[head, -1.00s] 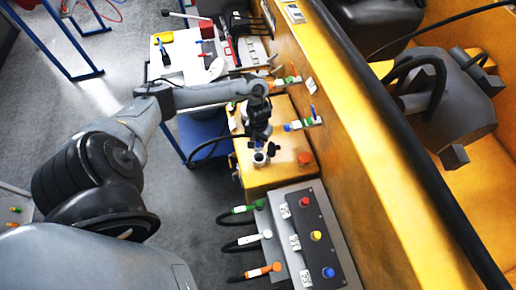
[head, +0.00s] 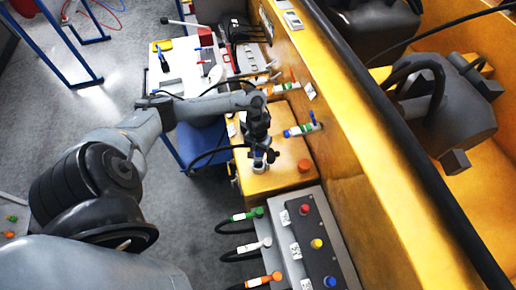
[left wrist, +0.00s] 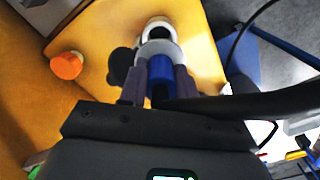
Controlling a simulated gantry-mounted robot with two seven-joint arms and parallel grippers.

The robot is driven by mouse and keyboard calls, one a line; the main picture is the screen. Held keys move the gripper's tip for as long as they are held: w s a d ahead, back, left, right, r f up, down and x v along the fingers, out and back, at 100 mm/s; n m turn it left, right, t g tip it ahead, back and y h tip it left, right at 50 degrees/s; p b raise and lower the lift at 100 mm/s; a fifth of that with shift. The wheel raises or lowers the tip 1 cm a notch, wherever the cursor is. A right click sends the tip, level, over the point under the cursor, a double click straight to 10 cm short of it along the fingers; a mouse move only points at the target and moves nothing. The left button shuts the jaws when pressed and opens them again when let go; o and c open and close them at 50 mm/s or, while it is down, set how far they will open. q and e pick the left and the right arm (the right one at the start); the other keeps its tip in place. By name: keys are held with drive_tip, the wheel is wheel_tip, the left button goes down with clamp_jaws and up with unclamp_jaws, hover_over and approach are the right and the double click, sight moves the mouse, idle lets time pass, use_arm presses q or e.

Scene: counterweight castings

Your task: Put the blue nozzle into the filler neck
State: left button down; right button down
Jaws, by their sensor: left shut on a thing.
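My left gripper (head: 259,150) is over the yellow tank, close above the filler neck (head: 259,167). In the left wrist view, its two fingers (left wrist: 161,84) are shut on the blue nozzle (left wrist: 161,72), whose dark hose runs off to the right. The pale round neck opening (left wrist: 157,29) shows just beyond the nozzle and a light grey ring. I cannot tell whether the nozzle's tip is at the rim or inside it. In the head view the gripper mostly hides the nozzle. My right gripper is not in view.
An orange cap (head: 305,165) stands on the tank (head: 282,180), right of the neck. A button box (head: 318,240) and several hoses with coloured ends lie in front. A tall yellow wall (head: 345,150) bounds the right. A white table (head: 180,72) stands behind.

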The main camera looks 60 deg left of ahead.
sight(258, 154)
use_arm(q)
drive_tip(key=shift+f+b, duration=0.6)
drive_tip(key=shift+f, duration=0.95)
drive_tip(key=shift+p, duration=0.75)
drive_tip(key=shift+p, duration=0.3)
drive_tip(key=shift+p, duration=0.35)
idle(0.7)
drive_tip(key=shift+f+b, duration=1.6)
drive_tip(key=shift+f, duration=1.2)
drive_tip(key=c, duration=0.7)
unclamp_jaws()
drive_tip(key=shift+r, duration=0.1)
wheel_tip(258, 154, up, 11)
drive_tip(key=shift+f+p, duration=0.1)
drive_tip(key=shift+p, duration=0.3)
